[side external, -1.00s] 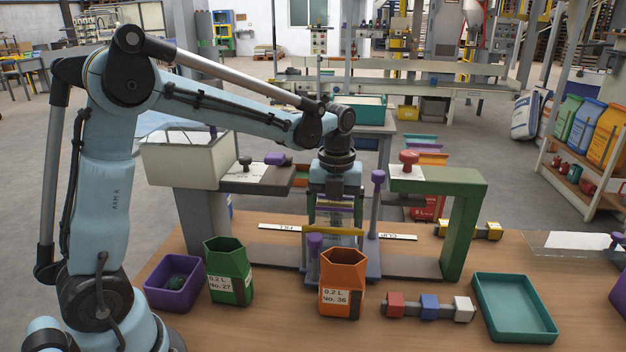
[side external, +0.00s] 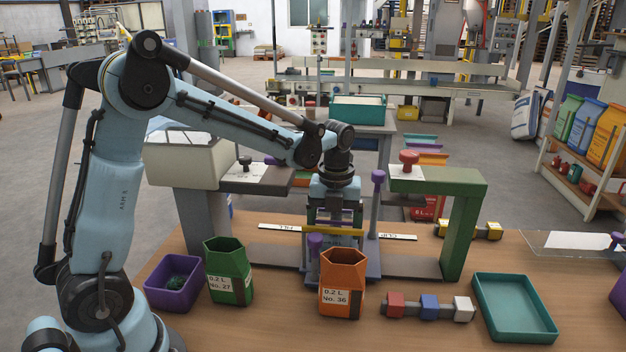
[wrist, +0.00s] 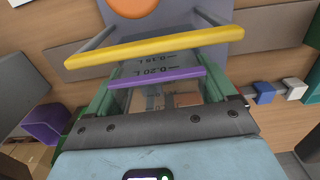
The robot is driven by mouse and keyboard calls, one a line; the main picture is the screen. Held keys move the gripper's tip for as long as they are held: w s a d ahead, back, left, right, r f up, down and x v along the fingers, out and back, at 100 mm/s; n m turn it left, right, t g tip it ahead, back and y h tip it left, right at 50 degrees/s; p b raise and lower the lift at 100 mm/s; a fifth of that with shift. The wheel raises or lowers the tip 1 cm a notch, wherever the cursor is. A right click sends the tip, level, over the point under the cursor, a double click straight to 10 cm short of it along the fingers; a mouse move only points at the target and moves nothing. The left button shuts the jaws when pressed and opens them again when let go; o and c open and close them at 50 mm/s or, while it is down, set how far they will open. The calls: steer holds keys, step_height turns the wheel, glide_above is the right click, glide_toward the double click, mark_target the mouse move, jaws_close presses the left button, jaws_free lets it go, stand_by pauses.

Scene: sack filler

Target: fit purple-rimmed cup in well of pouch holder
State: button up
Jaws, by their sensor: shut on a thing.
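The purple-rimmed cup (wrist: 157,78) shows close up in the wrist view, with clear walls and marks reading 0.15 L and 0.20 L. My gripper (wrist: 165,95) is shut on it, with a green finger on either side. In the side view my gripper (side external: 334,214) points down over the pouch holder (side external: 366,266), behind its yellow bar. The holder has a grey-blue base, a tall purple-topped post at right and a short purple knob in front. The cup's lower part is hidden by the bar and the orange bin; I cannot tell whether it is seated.
An orange hexagonal bin (side external: 343,280) stands close in front of the holder. A green bin (side external: 228,272) and a purple tray (side external: 172,283) are at left. The green frame (side external: 461,220) stands at right. Coloured blocks (side external: 430,307) and a teal tray (side external: 514,307) lie front right.

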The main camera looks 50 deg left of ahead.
steer(key=shift+f, duration=0.15)
steer(key=o, duration=0.8)
steer(key=shift+o, duration=0.2)
step_height(320, 180, up, 12)
stand_by(0.5)
step_height(320, 180, down, 12)
stand_by(0.6)
